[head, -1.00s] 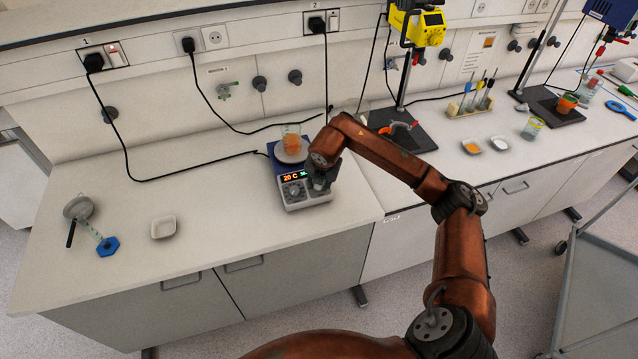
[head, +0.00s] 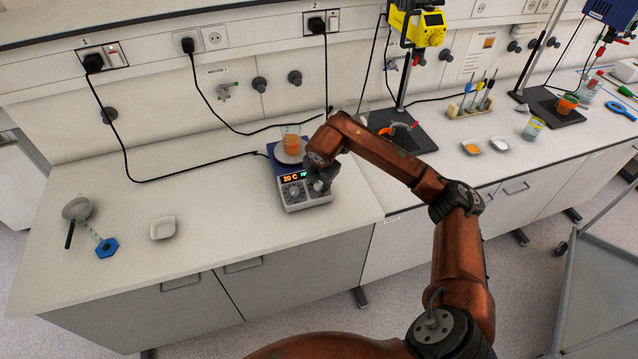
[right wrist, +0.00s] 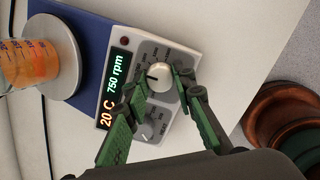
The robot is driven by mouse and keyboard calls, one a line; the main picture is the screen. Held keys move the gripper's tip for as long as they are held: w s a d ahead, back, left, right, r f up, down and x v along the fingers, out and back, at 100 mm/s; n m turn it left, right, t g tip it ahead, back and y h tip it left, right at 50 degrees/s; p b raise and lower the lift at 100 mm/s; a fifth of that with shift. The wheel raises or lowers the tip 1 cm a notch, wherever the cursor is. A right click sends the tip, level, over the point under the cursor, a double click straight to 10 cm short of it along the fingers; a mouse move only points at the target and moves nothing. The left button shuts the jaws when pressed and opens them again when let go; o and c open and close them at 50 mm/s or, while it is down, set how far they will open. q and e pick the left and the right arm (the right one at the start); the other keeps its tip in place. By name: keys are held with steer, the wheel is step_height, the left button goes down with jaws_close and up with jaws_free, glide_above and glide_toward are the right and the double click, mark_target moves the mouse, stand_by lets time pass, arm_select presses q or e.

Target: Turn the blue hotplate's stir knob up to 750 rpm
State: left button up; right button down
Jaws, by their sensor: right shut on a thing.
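The blue hotplate (head: 273,153) stands on the left bench with a grey control panel at its front. In the right wrist view its display (right wrist: 115,88) reads 20 C in orange and 750 rpm in green. The pale stir knob (right wrist: 158,74) sits between the two green-padded fingers of my right gripper (right wrist: 157,81), which is shut on it. The heat knob (right wrist: 146,130) is beside it, partly behind a finger. In the head view my right gripper (head: 321,183) covers the stir knob. My left gripper is not in view.
A beaker of orange liquid (head: 291,143) stands on the hotplate's round plate. A white dish (head: 162,228) and a blue-based item (head: 107,247) lie to the left. A black stand base (head: 402,137) is to the right. The bench between dish and hotplate is clear.

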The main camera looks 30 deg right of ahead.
steer(key=shift+r, duration=0.1)
steer(key=c, duration=1.6)
jaws_free()
steer(key=v, duration=1.2)
